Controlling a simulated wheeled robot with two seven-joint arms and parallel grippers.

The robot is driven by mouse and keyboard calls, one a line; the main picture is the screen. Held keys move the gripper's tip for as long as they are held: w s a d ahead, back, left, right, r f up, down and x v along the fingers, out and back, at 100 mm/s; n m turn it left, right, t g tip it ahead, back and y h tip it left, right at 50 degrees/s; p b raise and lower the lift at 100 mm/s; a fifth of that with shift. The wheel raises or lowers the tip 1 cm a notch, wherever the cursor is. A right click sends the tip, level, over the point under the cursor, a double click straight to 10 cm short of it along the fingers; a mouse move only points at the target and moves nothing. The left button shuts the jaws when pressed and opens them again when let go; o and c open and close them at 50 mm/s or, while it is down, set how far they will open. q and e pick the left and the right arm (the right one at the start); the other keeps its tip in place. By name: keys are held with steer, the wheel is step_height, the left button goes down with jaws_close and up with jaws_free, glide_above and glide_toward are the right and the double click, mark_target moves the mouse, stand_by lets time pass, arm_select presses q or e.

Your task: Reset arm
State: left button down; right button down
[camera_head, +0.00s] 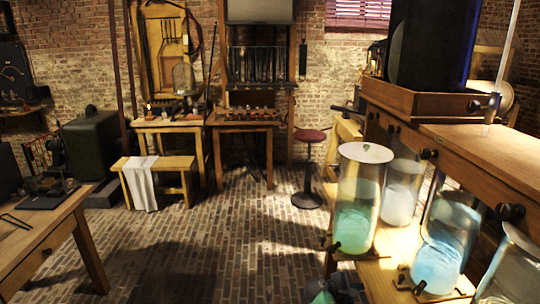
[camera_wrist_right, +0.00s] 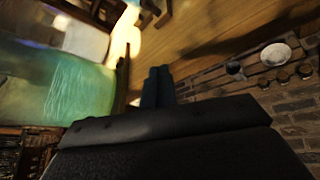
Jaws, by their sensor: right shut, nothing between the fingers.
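My right gripper (camera_head: 324,297) shows only in part at the bottom edge of the head view, below the front glass jar (camera_head: 357,208) with green liquid and a pale lid. In the right wrist view its two dark fingers (camera_wrist_right: 158,72) are together, with nothing between them. The jar with green liquid (camera_wrist_right: 80,88) fills the left of that view, close to the gripper; I cannot tell the exact gap. My left gripper is not in view.
A wooden table (camera_head: 45,240) is at left, a stool (camera_head: 308,170) and bench (camera_head: 155,163) behind. The brick floor (camera_head: 210,240) between is clear.

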steer(key=w+a+m+t+y, duration=0.2)
steer(key=a+m+y, duration=0.4)
steer(key=a+m, duration=0.15)
steer(key=s+a+f+m+y, duration=0.55)
steer(key=s+f, duration=0.35)
steer(key=s, duration=0.2)
steer(key=s+a+f+g, duration=0.1)
steer(key=s+f, duration=0.5)
steer(key=s, duration=0.7)
steer(key=s+f+g+y, duration=0.1)
steer(key=s+f+g, duration=0.2)
steer(key=s, duration=1)
steer(key=s+a+f+g+y, duration=0.1)
steer(key=s+f+g, duration=0.1)
steer(key=s+f, duration=0.8)
steer(key=s, duration=0.4)
steer(key=shift+a, duration=0.35)
